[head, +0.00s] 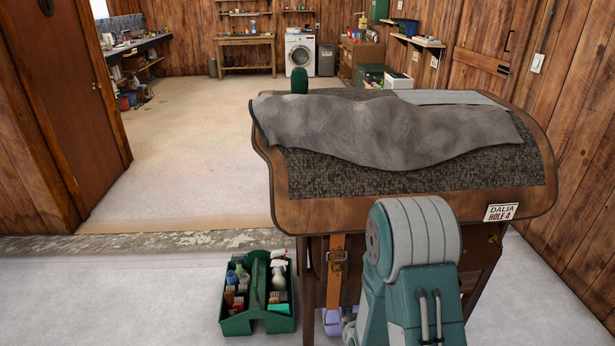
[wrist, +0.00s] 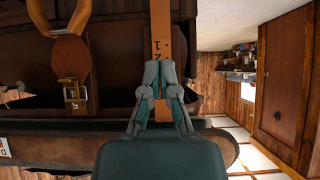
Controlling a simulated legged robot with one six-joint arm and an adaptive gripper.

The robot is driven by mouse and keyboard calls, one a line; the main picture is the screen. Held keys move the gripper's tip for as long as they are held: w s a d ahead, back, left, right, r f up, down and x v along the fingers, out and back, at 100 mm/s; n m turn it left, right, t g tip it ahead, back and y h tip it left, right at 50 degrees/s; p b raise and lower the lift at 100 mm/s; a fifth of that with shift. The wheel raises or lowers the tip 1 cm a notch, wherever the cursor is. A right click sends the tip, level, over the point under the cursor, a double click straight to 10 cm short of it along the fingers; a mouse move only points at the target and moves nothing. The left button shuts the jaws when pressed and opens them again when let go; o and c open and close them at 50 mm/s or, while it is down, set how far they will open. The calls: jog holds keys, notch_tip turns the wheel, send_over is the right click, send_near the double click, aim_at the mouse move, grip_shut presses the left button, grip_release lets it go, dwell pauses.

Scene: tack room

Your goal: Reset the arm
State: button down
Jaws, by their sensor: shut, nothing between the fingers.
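My gripper (wrist: 160,70) is shut and empty in the wrist view, its two teal fingers pointing away from the camera. Behind its fingertips hangs a tan strap (wrist: 161,30) with numbers on it; the gap between the two is hard to judge. A grey cloth (head: 390,130) lies over a dark woven pad (head: 470,175) on the stand.
A brass buckle (wrist: 72,93) hangs left of my gripper. A label reading DALIA HOLE 4 (head: 502,212) is on the stand's edge. A green tote (head: 235,325) of bottles and brushes stands on the floor left of the stand. The floor further left is clear.

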jog(key=s+r+g, duration=0.1)
jog(key=s+r, duration=0.1)
jog(key=r, duration=0.8)
jog(key=s+r+g, duration=0.1)
jog(key=s+r, duration=0.2)
jog(key=r, duration=0.7)
jog(key=s+r+g, duration=0.1)
jog(key=s+r, duration=0.5)
jog(key=s, duration=0.3)
jog(key=s+r+g, duration=0.1)
jog(key=s+r, duration=0.6)
jog(key=s, duration=0.2)
jog(key=shift+s, duration=0.25)
jog(key=shift+a, duration=0.1)
